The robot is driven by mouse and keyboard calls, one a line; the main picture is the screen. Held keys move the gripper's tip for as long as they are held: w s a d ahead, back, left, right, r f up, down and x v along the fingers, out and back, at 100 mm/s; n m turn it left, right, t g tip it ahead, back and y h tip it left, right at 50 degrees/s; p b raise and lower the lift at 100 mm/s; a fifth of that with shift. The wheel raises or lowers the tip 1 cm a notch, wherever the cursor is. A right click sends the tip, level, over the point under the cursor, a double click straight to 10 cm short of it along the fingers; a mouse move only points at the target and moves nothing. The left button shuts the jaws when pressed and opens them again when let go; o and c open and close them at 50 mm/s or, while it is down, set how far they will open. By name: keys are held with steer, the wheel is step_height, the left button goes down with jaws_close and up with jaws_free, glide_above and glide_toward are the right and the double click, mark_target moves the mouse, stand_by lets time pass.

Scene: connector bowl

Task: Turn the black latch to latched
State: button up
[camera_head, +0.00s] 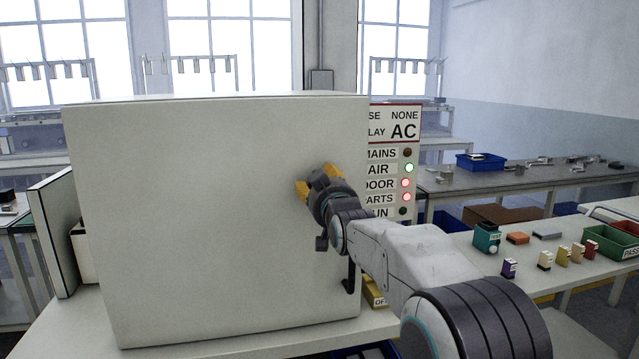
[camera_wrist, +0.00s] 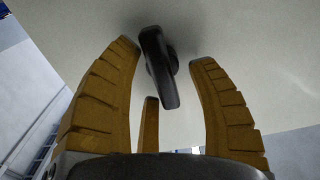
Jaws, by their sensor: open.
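The black latch (camera_wrist: 158,68) is a short dark bar on the pale cabinet face, long and slightly tilted in the wrist view. My gripper (camera_wrist: 166,60) is open, with its yellow ribbed fingers on either side of the latch. I cannot tell whether any finger touches it. In the head view my gripper (camera_head: 318,180) is at the right part of the large off-white cabinet front (camera_head: 210,220) and hides the latch there.
A black handle-like part (camera_head: 350,275) shows low on the cabinet's right side. A sign panel (camera_head: 405,160) behind has AIR lit green, DOOR and PARTS lit red. Small coloured parts and a green bin (camera_head: 608,243) lie on the bench at right.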

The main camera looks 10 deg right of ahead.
steer(key=shift+o, duration=0.3)
jaws_close()
stand_by(0.4)
steer(key=shift+f+b, duration=0.1)
steer(key=shift+b, duration=0.35)
steer(key=shift+f+m+b, duration=0.1)
steer(key=shift+m+b, duration=0.5)
steer(key=shift+b, duration=0.65)
steer(key=shift+m+b, duration=0.5)
steer(key=shift+b, duration=0.4)
steer(key=shift+r+m+b, duration=0.25)
steer(key=shift+m+b, duration=0.1)
steer(key=shift+m, duration=0.15)
